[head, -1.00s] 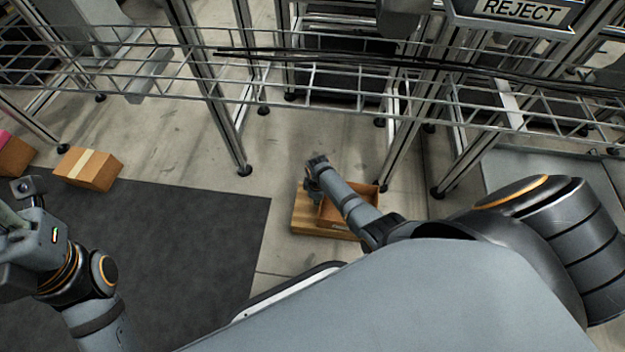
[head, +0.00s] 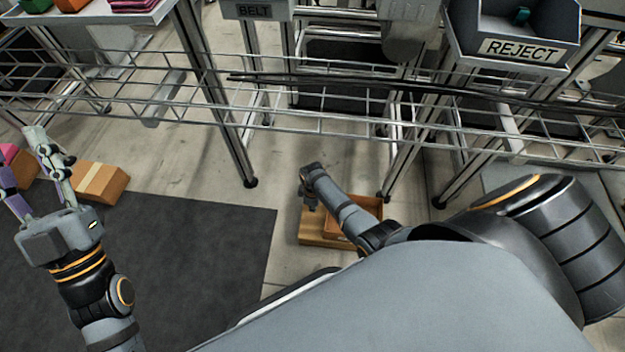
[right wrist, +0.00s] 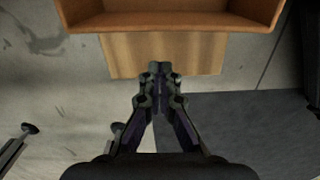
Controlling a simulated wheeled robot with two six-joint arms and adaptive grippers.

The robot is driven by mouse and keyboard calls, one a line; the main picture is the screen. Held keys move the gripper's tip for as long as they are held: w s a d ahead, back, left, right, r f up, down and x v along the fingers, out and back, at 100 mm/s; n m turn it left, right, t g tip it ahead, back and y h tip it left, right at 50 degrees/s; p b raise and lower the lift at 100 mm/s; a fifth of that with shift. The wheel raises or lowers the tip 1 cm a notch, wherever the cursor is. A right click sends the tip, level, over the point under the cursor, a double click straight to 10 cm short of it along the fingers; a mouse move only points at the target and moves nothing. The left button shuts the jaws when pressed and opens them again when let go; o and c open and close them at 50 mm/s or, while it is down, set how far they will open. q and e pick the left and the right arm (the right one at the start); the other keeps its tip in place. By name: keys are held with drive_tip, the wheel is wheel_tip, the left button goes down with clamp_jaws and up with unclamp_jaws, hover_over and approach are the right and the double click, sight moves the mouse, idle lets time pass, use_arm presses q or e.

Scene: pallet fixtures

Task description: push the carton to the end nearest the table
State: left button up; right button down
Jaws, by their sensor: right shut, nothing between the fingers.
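An open brown carton (head: 369,206) sits on a flat wooden board (head: 313,229) on the floor, toward the board's right part. My right forearm covers part of both. My right gripper (head: 308,202) is over the board's left part, left of the carton. In the right wrist view the right gripper (right wrist: 159,72) is shut and empty, with its tips over the bare wood of the board (right wrist: 205,55). The carton (right wrist: 170,21) lies beyond the tips, with a strip of wood between in the picture. My left gripper (head: 24,168) is open and empty at the far left.
A taped cardboard box (head: 97,181) lies on the floor at left, by a dark mat (head: 190,255). A wire rack (head: 290,120) on metal legs crosses behind the board. A grey bin marked REJECT (head: 515,45) is above right. Bare floor lies left of the board.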

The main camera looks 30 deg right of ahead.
drive_tip(key=shift+r+p, duration=0.5)
drive_tip(key=shift+r, duration=0.4)
use_arm(q)
drive_tip(key=w+f+n+g+y+p, duration=0.1)
drive_tip(key=w+f+g, duration=0.1)
drive_tip(key=f+g, duration=0.5)
drive_tip(key=w+f+g, duration=0.2)
drive_tip(key=f, duration=1)
drive_tip(key=s+f+g+p, duration=0.1)
drive_tip(key=s+f+g, duration=0.3)
drive_tip(key=f, duration=0.3)
drive_tip(key=s+f+g, duration=0.3)
drive_tip(key=f, duration=0.5)
drive_tip(key=shift+s+d+f+g+p, duration=0.25)
drive_tip(key=shift+s+g+p, duration=0.1)
drive_tip(key=shift+s+g, duration=0.05)
use_arm(e)
wheel_tip(320, 180, up, 4)
drive_tip(key=shift+r, duration=0.1)
